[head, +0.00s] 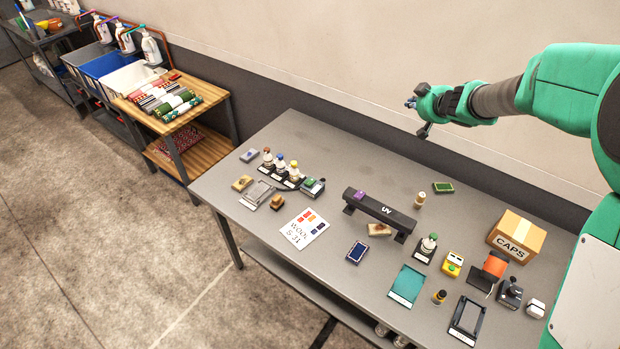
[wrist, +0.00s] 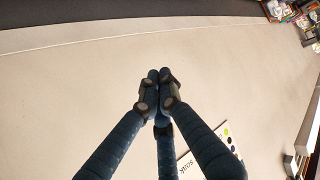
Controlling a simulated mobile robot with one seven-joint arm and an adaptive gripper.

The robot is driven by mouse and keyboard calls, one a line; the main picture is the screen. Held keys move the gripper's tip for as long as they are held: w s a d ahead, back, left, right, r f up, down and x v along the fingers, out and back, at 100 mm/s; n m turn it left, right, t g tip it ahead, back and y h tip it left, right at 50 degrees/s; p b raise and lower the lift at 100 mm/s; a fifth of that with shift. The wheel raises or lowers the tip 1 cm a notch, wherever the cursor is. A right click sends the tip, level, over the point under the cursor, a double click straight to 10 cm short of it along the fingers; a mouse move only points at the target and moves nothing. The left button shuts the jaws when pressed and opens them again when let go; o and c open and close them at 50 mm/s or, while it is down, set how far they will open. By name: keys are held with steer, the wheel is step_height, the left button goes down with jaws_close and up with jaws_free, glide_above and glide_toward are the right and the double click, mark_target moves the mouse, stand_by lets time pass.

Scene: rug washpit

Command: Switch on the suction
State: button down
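My gripper (head: 411,103) is raised near the wall, above the back of the grey table (head: 330,150), apart from everything on it. In the wrist view its dark fingers (wrist: 158,88) come together at the tips with nothing seen between them. A dark device with an upright knob (head: 510,293) stands further right. I cannot tell which thing controls the suction.
A black bar marked UV (head: 385,212), a CAPS carton (head: 516,236), an orange-and-black device (head: 492,270) and a teal tray (head: 407,285) crowd the table's right half. Bottles (head: 280,165) stand at the left. A wooden shelf (head: 190,115) is beyond. The table's back middle is clear.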

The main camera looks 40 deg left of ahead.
steer(key=s+a+f+n+g+y+p, duration=0.1)
steer(key=s+a+f+n+g, duration=0.15)
steer(key=a+f, duration=0.45)
steer(key=s+a+f+n+g+y+p, duration=0.1)
steer(key=s+a+f+g, duration=0.2)
steer(key=a+f, duration=0.4)
steer(key=s+a+f+n+g, duration=0.1)
steer(key=s+a+f+g, duration=0.1)
steer(key=f, duration=0.4)
steer(key=s+a+f+n+g+h+p, duration=0.1)
steer(key=s+a+f+g, duration=0.1)
steer(key=s+a+f, duration=0.2)
steer(key=s+f, duration=0.3)
steer(key=shift+s+a, duration=0.25)
steer(key=shift+a, duration=0.15)
steer(key=shift+f, duration=0.15)
glide_above(310, 185)
steer(key=f, duration=0.6)
steer(key=shift+w+d+f, duration=0.1)
steer(key=shift+w+f, duration=0.1)
steer(key=shift+w, duration=0.15)
steer(key=f, duration=0.2)
steer(key=shift+s+a+f, duration=0.2)
steer(key=shift+f, duration=0.2)
steer(key=shift+s+f, duration=0.1)
steer(key=shift+f, duration=0.65)
